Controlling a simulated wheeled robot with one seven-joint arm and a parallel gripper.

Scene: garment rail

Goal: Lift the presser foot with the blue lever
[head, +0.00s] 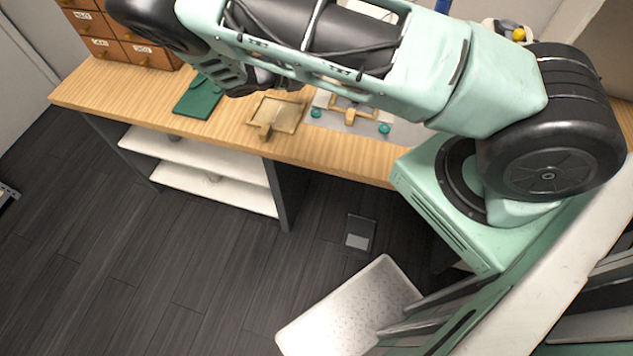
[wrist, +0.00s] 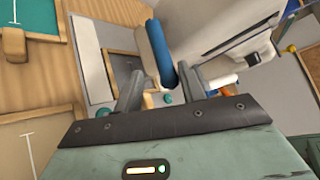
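The blue lever (wrist: 160,54) shows in the wrist view as an upright blue bar beside the white sewing machine (wrist: 205,25). My gripper (wrist: 158,88) is open, with its two grey fingers apart. The lever's lower end appears in line with the gap between the fingers, nearer the right finger. I cannot tell whether it lies between them or beyond them, and I see no clear contact. The presser foot cannot be made out. In the head view my arm covers the machine area, and the gripper cannot be made out there.
The wooden bench (head: 340,157) holds a green mat (head: 198,97), a wooden tray (head: 285,112) and a grey sheet with teal knobs (head: 316,113). Small drawers (head: 143,54) stand at the back left. A dark pedal (head: 361,232) lies on the floor.

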